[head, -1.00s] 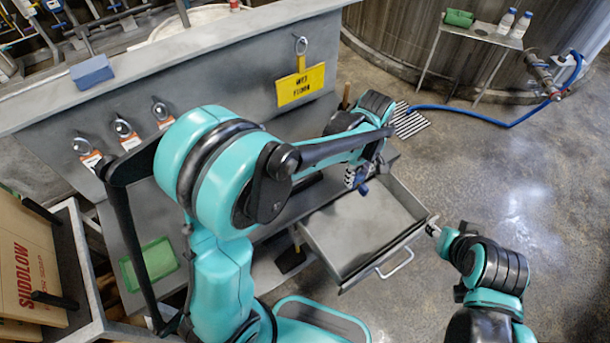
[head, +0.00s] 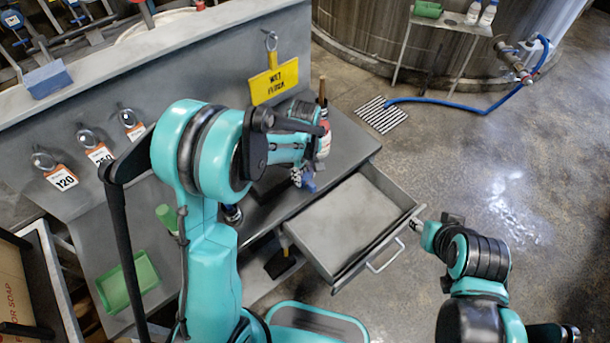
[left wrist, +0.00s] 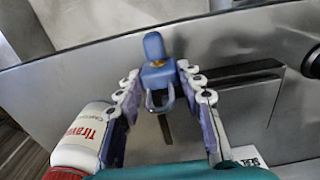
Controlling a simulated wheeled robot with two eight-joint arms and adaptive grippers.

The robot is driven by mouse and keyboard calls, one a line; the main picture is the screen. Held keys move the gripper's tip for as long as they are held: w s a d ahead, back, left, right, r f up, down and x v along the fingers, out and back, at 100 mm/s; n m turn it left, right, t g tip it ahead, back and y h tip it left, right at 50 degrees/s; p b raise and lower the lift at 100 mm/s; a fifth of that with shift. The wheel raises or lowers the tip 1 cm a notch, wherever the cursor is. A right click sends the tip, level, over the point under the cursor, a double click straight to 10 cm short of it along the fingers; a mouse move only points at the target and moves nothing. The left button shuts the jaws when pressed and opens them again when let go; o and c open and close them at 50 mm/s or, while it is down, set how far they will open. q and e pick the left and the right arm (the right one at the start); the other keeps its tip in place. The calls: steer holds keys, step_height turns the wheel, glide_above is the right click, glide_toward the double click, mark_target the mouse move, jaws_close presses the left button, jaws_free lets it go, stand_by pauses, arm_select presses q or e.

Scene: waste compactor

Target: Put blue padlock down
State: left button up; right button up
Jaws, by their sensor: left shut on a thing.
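The blue padlock (left wrist: 155,52) is between the fingertips of my left gripper (left wrist: 160,84) in the left wrist view, its body pointing away and its metal shackle towards the palm. The gripper is shut on it. In the head view my left gripper (head: 301,172) is over the grey worktop, near the back left edge of the open drawer, with a bit of the blue padlock (head: 309,185) showing below it. I cannot tell the padlock's height over the worktop. My right gripper (head: 420,227) is at the drawer's right front corner; its fingers are too small to read.
A white and red bottle (left wrist: 82,125) stands close beside my left gripper. The open grey drawer (head: 405,222) looks empty. A green tray (head: 128,283) lies on the left of the worktop. A yellow sign (head: 274,82) and tagged padlocks (head: 98,153) hang on the panel behind.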

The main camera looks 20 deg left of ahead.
arm_select(q)
steer(key=shift+s, duration=0.1)
steer(key=o, duration=0.8)
steer(key=shift+f, duration=0.15)
steer(key=o, duration=0.4)
steer(key=shift+o, duration=0.2)
steer(key=shift+r, duration=0.2)
